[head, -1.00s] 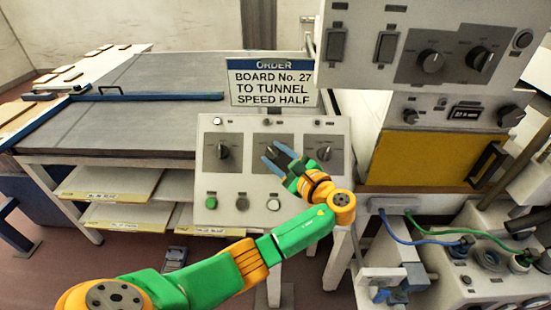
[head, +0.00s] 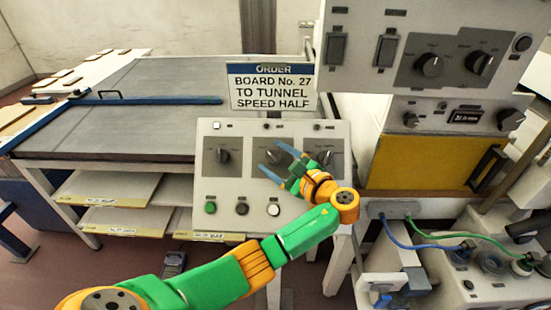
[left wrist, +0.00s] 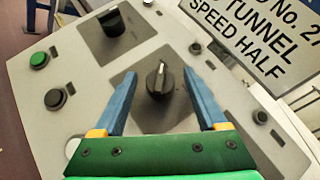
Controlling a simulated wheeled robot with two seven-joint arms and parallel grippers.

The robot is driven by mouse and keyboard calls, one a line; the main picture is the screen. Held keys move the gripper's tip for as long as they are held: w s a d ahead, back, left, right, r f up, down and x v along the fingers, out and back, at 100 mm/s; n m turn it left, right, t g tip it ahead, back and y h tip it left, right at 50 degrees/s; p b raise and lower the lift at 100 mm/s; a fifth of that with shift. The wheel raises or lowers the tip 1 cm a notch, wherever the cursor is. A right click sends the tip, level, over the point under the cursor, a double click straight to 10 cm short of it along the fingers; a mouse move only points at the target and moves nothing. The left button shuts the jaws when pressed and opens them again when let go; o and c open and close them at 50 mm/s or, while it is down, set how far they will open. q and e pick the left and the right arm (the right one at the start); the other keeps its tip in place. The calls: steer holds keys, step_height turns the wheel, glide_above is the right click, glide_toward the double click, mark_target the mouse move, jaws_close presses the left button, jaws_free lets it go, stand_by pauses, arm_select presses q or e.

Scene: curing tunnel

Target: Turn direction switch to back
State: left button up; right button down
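The sloped control panel (head: 230,188) carries three dark rotary switches in a row. Their labels are too small to read, so I cannot tell by name which is the direction switch. My left gripper (head: 270,156) is open at the middle rotary switch (head: 273,157). In the left wrist view this switch (left wrist: 160,80) shows between the two blue fingers, a little beyond them, with a gap on each side. Its pale pointer mark is at the top in that view. My right gripper is not in view.
Below the switches are a green button (head: 210,208), a dark button (head: 242,209) and a white button (head: 273,210). An order sign (head: 271,88) stands behind the panel. A tall machine with a yellow door (head: 415,160) is close on the right.

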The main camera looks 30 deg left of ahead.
mark_target(278, 161)
arm_select(q)
steer(key=b+v, duration=0.2)
steer(key=v, duration=0.4)
steer(key=shift+d+f, duration=0.1)
steer(key=shift+d, duration=0.3)
steer(key=shift+s+d, duration=0.15)
steer(key=shift+d, duration=0.05)
steer(key=shift+a, duration=0.1)
